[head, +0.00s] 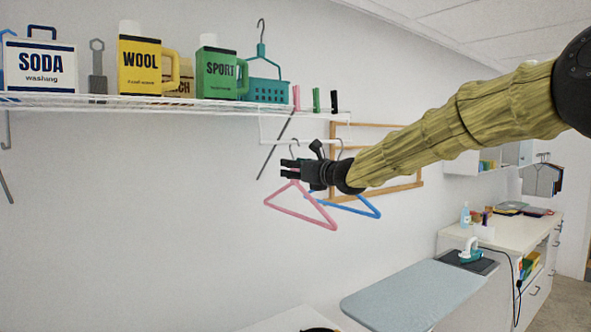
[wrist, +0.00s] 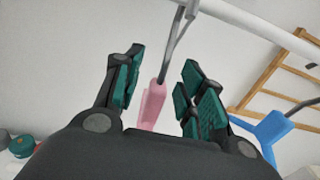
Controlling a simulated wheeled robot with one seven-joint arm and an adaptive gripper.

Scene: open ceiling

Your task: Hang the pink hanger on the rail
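The pink hanger (head: 301,211) is below the white rail (head: 318,142) in the head view, its body hanging under my gripper (head: 291,168). Its metal hook (wrist: 176,42) reaches up to the rail (wrist: 255,25) in the wrist view and appears to be over it; the hook's top is cut off there. The pink neck (wrist: 152,106) stands between my two fingers, with gaps visible on both sides. My gripper is open around the neck, just below the rail.
A blue hanger (head: 357,206) hangs close to the right, also in the wrist view (wrist: 268,130). A wooden rack (head: 405,192) is on the wall behind. A wire shelf (head: 170,104) with bottles is above left. An ironing board (head: 405,296) stands below right.

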